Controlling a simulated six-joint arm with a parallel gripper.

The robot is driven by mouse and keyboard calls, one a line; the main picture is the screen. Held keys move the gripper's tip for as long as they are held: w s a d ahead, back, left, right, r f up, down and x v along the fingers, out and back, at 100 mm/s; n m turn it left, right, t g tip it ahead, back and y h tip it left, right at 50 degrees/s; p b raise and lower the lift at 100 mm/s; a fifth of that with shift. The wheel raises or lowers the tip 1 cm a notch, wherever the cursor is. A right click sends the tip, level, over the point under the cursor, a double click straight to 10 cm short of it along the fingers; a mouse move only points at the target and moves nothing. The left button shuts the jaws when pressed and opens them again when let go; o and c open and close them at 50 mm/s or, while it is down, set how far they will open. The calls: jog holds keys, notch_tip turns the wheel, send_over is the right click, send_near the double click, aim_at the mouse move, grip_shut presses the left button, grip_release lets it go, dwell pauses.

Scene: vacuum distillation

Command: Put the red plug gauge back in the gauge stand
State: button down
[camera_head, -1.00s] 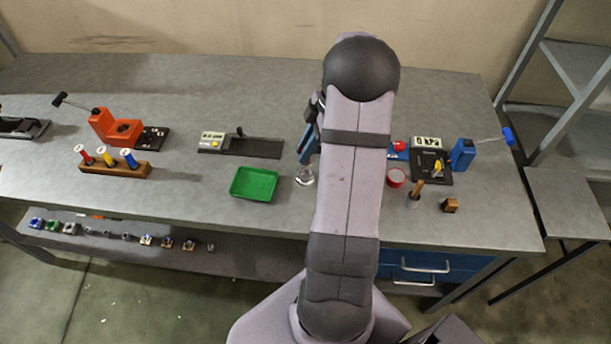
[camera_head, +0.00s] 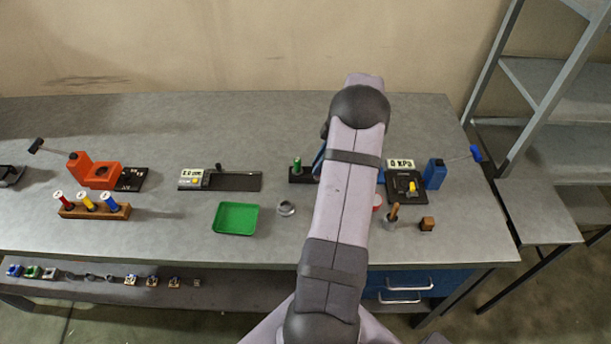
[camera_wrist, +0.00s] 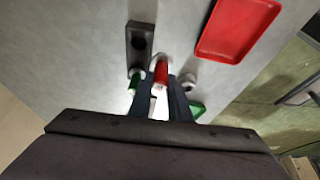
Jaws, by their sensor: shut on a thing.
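My gripper (camera_wrist: 161,90) is shut on the red plug gauge (camera_wrist: 160,73), whose red handle shows between the fingers in the wrist view. The dark gauge stand (camera_wrist: 140,35) lies just beyond and to the left of the gauge. It has an empty-looking hole and a green plug gauge (camera_wrist: 135,82) at its near end. In the head view the stand (camera_head: 303,178) and the green gauge (camera_head: 297,165) show left of my arm, which hides part of the stand, the red gauge and most of the gripper. I cannot tell how high the red gauge is above the bench.
A grey ring (camera_head: 286,208) lies close to the stand, beside a green tray (camera_head: 236,218). A red tray (camera_wrist: 237,28) lies right of the stand in the wrist view. A wooden block (camera_head: 95,211) with coloured plugs is at far left. A blue pressure device (camera_head: 436,174) stands right.

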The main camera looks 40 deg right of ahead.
jog(key=w+d+r+m+h, duration=0.1)
jog(key=w+d+r+m, duration=0.1)
jog(key=d+r+m, duration=0.1)
jog(key=shift+w+d+r+t, duration=0.35)
jog(key=shift+r+t, duration=0.05)
jog(key=shift+r, duration=0.1)
jog(key=shift+f, duration=0.15)
notch_tip(320, 180, down, 5)
jog(key=b, duration=0.3)
jog(key=shift+f, duration=0.2)
dwell(0.5)
jog(key=shift+b, duration=0.65)
dwell(1.4)
jog(key=shift+f+b, duration=0.8)
jog(key=shift+f, duration=0.15)
dwell(1.7)
